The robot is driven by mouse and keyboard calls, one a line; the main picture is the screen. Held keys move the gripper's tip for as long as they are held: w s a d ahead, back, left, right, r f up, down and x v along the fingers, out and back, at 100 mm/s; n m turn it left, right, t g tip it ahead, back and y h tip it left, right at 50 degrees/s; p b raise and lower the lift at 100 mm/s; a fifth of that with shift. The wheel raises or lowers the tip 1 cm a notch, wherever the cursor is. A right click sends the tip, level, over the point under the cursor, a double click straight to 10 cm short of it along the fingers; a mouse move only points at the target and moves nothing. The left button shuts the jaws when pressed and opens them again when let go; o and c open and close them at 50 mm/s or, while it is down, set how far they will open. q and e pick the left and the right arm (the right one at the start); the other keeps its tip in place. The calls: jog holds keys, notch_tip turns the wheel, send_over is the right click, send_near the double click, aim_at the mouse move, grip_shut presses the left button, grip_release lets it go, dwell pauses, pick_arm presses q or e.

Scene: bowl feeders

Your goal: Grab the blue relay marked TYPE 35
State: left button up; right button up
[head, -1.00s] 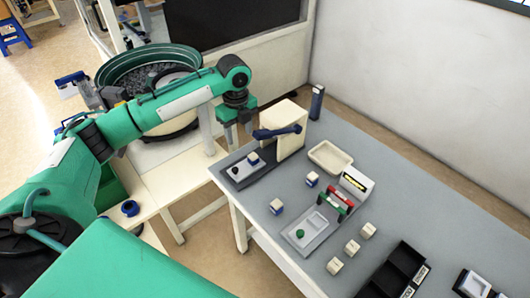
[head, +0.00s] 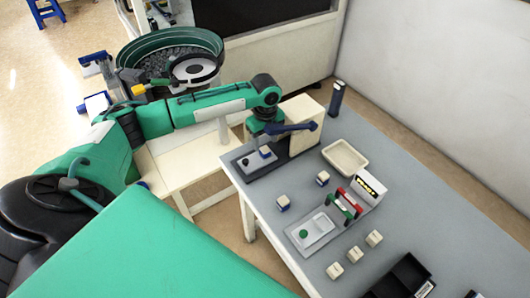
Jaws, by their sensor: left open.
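A third relay (head: 265,153) sits on the plate of the blue-levered press. The marking TYPE 35 is too small to read on any of them. My left gripper (head: 260,141) is open, pointing down just above and beside the relay at the press; its fingertips are small and partly unclear. My right gripper is not in view.
The press with its blue lever (head: 290,128) stands close to my left gripper. A beige tray (head: 344,157), a test fixture (head: 312,230), several cream blocks (head: 355,253) and a black bin (head: 405,276) are on the table. A bowl feeder (head: 170,55) stands behind my left arm.

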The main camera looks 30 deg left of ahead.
aim_at(266, 149)
pick_arm(q)
notch_tip(266, 149, down, 5)
jog(key=shift+r, duration=0.2)
jog(key=c, duration=1.1)
jog(key=shift+r, duration=0.1)
